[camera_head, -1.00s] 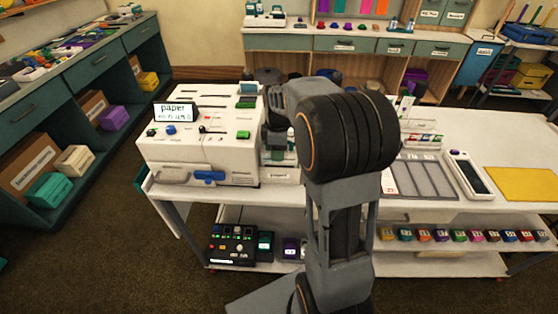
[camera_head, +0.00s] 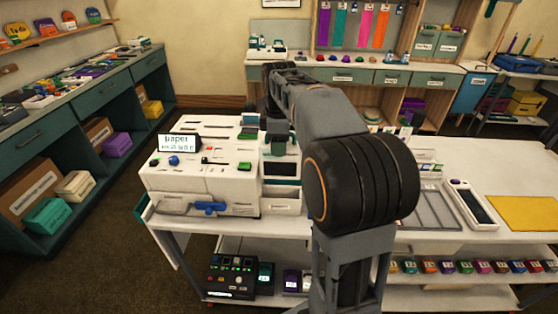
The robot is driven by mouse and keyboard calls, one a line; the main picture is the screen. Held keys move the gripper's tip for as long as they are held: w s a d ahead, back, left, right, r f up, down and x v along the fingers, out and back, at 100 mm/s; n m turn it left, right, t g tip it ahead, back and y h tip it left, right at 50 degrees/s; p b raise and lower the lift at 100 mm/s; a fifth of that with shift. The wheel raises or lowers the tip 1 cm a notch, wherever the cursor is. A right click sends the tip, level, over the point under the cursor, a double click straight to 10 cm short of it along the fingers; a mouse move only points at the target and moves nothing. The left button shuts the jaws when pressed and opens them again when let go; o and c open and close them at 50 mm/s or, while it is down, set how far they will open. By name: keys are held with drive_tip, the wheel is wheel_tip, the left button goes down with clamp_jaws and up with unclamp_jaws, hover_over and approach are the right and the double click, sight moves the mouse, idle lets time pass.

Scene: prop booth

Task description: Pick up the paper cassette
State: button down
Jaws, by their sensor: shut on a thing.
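The white machine (camera_head: 200,183) stands at the left end of the white table, and its small display (camera_head: 179,143) reads "paper" above a line too small to read. My arm reaches over the table, and its far end hangs down beside the machine's right part. My gripper (camera_head: 275,124) is small and dark there, with its fingers hardly visible. It is shut on a dark green block (camera_head: 277,144), which looks like the paper cassette, above the unit with a dark window (camera_head: 281,168). I cannot tell whether the block clears that unit.
Green-topped pieces (camera_head: 250,120) stand on the machine just left of my gripper. A grey sectioned tray (camera_head: 428,208), a handheld device (camera_head: 470,203) and a yellow mat (camera_head: 521,213) lie to the right. Several coloured blocks (camera_head: 465,267) line the lower shelf.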

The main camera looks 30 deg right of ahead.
wheel_tip(320, 180, up, 14)
drive_tip(key=p, duration=0.2)
drive_tip(key=shift+r, duration=0.15)
